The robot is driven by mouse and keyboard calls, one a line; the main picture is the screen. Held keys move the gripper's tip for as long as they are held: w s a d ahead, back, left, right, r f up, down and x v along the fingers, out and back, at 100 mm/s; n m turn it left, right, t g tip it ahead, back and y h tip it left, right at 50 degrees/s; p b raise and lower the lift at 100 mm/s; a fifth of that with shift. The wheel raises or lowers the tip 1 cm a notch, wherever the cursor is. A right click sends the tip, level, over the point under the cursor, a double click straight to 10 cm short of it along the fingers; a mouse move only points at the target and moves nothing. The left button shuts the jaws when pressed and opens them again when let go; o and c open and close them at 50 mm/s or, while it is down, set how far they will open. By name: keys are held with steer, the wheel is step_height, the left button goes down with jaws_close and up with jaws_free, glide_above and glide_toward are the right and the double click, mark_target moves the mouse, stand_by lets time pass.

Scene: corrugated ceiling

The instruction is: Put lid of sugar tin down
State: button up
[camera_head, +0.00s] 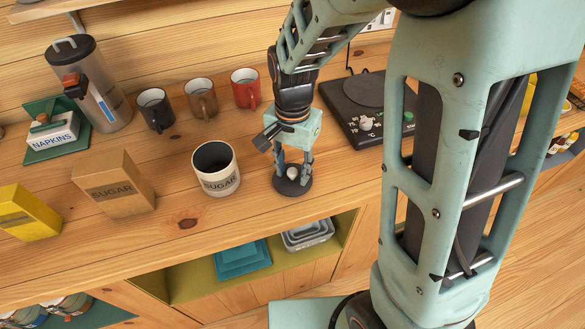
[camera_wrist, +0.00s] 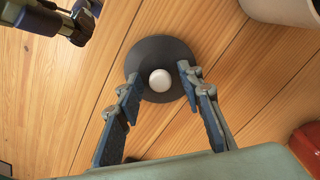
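The sugar tin's lid (camera_head: 285,187) is a dark round disc with a white knob. It appears to lie flat on the wooden counter, right of the sugar tin (camera_head: 221,184). The tin is white, lidless and dark inside. The lid (camera_wrist: 165,52) is in the upper middle of the wrist view, with its white knob (camera_wrist: 160,80) between my fingers. My gripper (camera_head: 293,174) points down over the lid. Its fingertips (camera_wrist: 159,75) stand apart on both sides of the knob, with a gap on each side. Whether the tips touch the disc is unclear.
A brown sugar bag (camera_head: 114,182) stands left of the tin. Three mugs (camera_head: 201,98) are behind it. A hot plate (camera_head: 362,100) is behind and right of my gripper. The counter's front edge (camera_head: 200,240) is close, with an open shelf below.

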mark_target(292, 170)
step_height(292, 170, up, 12)
stand_by(0.3)
steer(key=shift+f, duration=0.1)
